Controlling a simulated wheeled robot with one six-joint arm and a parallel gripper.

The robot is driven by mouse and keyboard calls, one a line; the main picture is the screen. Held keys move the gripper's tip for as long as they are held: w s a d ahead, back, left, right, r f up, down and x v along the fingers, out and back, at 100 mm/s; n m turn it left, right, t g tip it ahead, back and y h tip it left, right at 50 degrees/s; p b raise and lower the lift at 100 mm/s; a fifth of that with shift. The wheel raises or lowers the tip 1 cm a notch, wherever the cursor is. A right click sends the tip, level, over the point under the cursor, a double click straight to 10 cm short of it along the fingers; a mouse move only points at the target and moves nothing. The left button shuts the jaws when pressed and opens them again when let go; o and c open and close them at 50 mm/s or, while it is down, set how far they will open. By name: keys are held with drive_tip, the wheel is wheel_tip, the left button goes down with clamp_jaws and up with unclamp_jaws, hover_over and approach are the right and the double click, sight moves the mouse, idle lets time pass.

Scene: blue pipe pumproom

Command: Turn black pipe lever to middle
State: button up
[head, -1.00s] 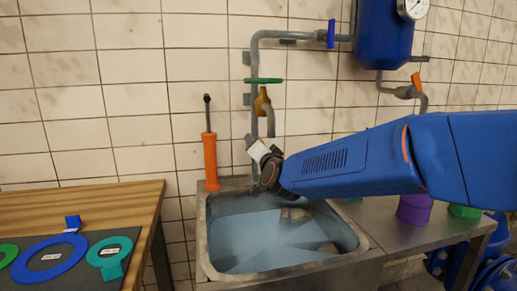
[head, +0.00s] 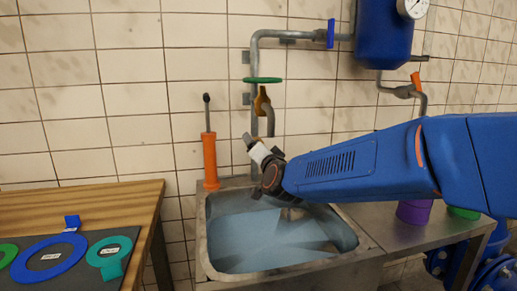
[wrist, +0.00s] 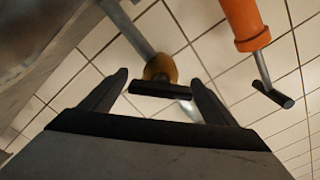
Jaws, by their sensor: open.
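The black pipe lever (wrist: 161,90) is a short dark bar on the brass valve body (wrist: 160,69) in the wrist view. It lies crosswise in the picture, in the gap between the fingertips. My gripper (wrist: 159,77) is open, with one dark finger on each side of the lever. I cannot tell whether a finger touches it. In the head view my gripper (head: 250,141) is just below and left of the brass valve (head: 262,103) on the grey pipe. The black lever cannot be made out there.
An orange hand pump (head: 210,160) stands left of the pipe. The metal sink (head: 204,240) is below my arm. A green handwheel (head: 262,80) is above the valve. A wooden table (head: 85,199) with flat coloured rings is at left. Tiled wall lies close behind.

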drive_tip(key=v, duration=1.5)
drive_tip(key=shift+s, duration=0.35)
drive_tip(key=shift+d, duration=0.15)
